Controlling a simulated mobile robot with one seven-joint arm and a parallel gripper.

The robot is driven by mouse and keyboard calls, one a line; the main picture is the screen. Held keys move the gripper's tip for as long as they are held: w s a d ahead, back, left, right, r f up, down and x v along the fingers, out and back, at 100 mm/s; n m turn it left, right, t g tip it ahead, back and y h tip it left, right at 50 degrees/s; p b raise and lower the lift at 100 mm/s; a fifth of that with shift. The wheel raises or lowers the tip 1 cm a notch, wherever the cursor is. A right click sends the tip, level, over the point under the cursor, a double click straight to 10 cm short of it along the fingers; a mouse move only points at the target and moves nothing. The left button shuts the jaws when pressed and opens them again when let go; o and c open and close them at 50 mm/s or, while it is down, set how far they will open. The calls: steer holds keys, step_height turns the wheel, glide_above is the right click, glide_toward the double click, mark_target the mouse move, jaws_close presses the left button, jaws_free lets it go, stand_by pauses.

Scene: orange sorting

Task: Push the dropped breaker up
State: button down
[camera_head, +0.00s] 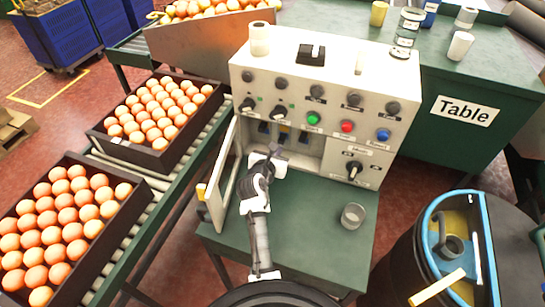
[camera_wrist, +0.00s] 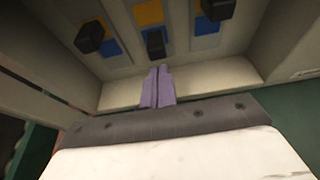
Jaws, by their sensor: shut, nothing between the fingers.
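In the wrist view, three black breaker levers stand in a recess: a left one (camera_wrist: 90,38), a middle one (camera_wrist: 155,43) and a right one (camera_wrist: 217,9). Each has a yellow and a blue patch behind it. The middle lever lies over its blue patch, lower than the right lever, which lies over yellow. My gripper (camera_wrist: 158,72) is shut and empty, its purple-grey fingertips just below the middle lever. I cannot tell whether they touch. In the head view, my gripper (camera_head: 276,149) reaches into the open compartment of the white control box (camera_head: 330,75); the levers are mostly hidden there.
The compartment's open door (camera_head: 222,175) stands close left of my arm. A blue-rimmed barrel (camera_head: 478,215) is at lower right.

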steer(key=shift+x, duration=0.75)
